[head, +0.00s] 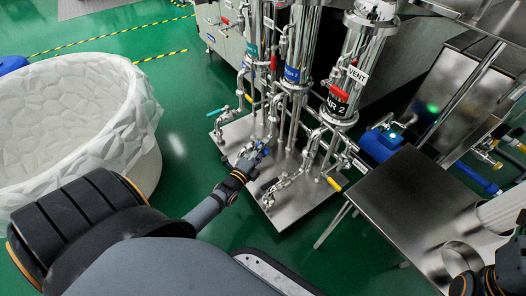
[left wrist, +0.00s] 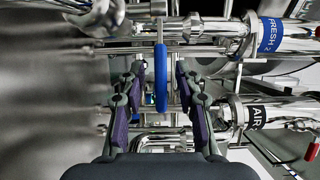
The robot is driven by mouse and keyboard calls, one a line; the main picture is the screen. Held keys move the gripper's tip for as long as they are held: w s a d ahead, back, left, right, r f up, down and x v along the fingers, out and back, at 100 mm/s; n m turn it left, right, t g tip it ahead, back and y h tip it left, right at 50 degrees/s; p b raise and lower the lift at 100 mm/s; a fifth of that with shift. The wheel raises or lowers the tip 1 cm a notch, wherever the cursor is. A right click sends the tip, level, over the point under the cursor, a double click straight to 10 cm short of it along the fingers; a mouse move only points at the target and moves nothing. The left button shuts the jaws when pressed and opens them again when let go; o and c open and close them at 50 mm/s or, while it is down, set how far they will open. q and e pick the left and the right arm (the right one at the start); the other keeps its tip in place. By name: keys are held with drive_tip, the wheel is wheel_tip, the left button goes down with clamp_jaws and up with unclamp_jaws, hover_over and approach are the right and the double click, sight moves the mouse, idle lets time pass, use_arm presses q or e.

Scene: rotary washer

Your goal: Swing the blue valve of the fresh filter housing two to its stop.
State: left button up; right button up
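The fresh filter housing two is a polished steel cylinder with a blue label (head: 291,74). Its label (left wrist: 270,35) reads FRESH 2 at the upper right of the left wrist view. The blue valve handle (left wrist: 161,78) stands upright in the middle of that view. My left gripper (left wrist: 160,92) is open, with one finger on each side of the handle and a visible gap to each. In the head view my left gripper (head: 257,152) is low among the pipes, where it partly hides the handle.
The AIR 2 housing (head: 345,85) stands to the right, and its label (left wrist: 256,112) is close to my left gripper. Pipes rise from a steel base plate (head: 232,132). A steel table (head: 405,190) is at the right; a white tub (head: 65,110) is at the left.

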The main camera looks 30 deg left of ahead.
use_arm(q)
drive_tip(key=shift+c, duration=0.3)
clamp_jaws()
idle(0.3)
